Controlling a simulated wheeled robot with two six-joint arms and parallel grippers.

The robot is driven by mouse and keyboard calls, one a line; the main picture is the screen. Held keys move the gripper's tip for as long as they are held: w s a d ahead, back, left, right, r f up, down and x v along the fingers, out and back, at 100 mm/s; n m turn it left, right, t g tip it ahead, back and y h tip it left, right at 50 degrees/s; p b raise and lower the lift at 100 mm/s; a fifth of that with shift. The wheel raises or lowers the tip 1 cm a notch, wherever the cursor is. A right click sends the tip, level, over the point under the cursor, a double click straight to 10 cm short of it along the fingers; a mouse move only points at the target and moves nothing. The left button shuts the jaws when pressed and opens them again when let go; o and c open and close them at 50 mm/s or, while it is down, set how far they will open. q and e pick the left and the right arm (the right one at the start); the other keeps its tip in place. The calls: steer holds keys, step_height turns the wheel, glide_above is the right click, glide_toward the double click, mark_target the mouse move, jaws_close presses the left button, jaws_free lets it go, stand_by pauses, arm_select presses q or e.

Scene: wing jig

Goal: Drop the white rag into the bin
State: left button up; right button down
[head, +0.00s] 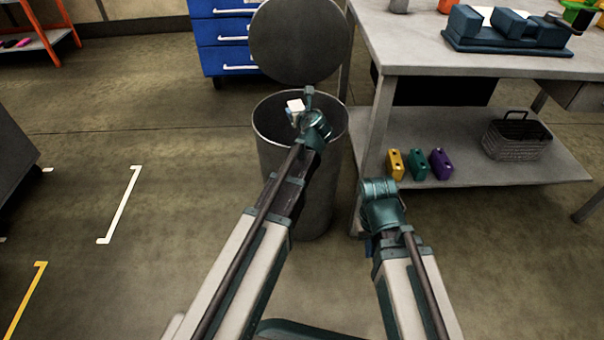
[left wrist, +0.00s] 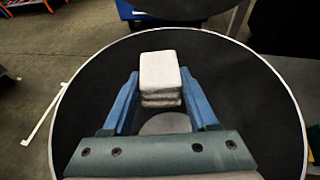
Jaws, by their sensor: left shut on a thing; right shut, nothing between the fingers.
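The white rag (head: 295,105) is a small folded block. My left gripper (head: 297,116) is shut on it, over the open mouth of the grey bin (head: 325,200). In the left wrist view the rag (left wrist: 161,75) sits between the blue fingers of the left gripper (left wrist: 162,100), with the bin's round rim (left wrist: 285,90) around them and its dark inside below. The bin's round lid (head: 296,40) stands raised at the back. My right gripper is low in front of the workbench, mostly hidden behind its own wrist (head: 381,205).
A grey workbench (head: 400,50) with a lower shelf (head: 480,180) stands right of the bin. The shelf holds yellow, teal and purple blocks (head: 396,164) and a wire basket (head: 515,138). A blue drawer cabinet (head: 222,40) is behind.

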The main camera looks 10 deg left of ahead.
arm_select(q)
steer(key=o, duration=1.4)
steer(key=p+v, duration=0.5)
steer(key=v, duration=0.8)
steer(key=shift+s+d+r, duration=0.1)
steer(key=shift+s+r, duration=0.1)
steer(key=shift+s, duration=0.15)
